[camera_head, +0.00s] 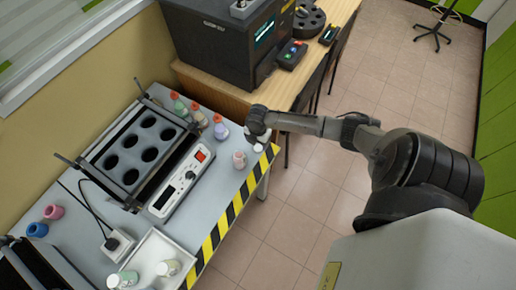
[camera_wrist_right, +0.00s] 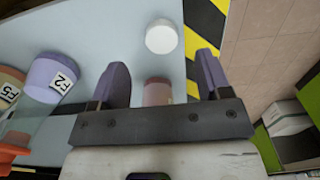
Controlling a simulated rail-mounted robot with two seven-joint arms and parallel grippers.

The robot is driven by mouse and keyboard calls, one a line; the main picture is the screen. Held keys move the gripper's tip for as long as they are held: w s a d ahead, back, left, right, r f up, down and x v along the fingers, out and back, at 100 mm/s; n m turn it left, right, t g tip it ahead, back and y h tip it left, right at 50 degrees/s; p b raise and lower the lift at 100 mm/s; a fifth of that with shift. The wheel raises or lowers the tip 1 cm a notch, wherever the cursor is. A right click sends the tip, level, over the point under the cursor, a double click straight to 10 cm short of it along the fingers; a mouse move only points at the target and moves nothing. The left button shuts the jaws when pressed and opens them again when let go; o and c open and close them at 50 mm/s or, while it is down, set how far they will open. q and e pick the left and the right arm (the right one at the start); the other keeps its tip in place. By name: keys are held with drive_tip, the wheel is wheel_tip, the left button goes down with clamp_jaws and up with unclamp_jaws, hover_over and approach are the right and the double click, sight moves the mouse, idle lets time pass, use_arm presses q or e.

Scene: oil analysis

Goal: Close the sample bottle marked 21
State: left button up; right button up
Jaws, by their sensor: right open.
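My right gripper (camera_head: 257,138) is above the bench's right edge, near a small pink bottle (camera_head: 239,160) and a round white cap (camera_head: 258,147). In the right wrist view my right gripper (camera_wrist_right: 163,76) is open, with nothing held between its fingers. The white cap (camera_wrist_right: 162,37) lies beyond the fingertips on the bench. The pink bottle (camera_wrist_right: 157,92) shows between the fingers, its lower part hidden by the gripper body. I cannot read a number 21 on any bottle. My left gripper is not in view.
A white tray (camera_head: 150,245) holds two bottles at the front. Labelled bottles (camera_wrist_right: 48,78) are close left of the gripper. Striped tape (camera_head: 232,210) marks the bench edge.

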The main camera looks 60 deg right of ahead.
sight(258, 148)
drive_tip(key=shift+f, duration=0.2)
wheel_tip(258, 148, down, 4)
drive_tip(key=shift+s+f+b, duration=0.1)
drive_tip(key=shift+s+b, duration=0.05)
drive_tip(key=shift+b, duration=0.35)
drive_tip(key=shift+f, duration=0.3)
drive_tip(key=c, duration=1)
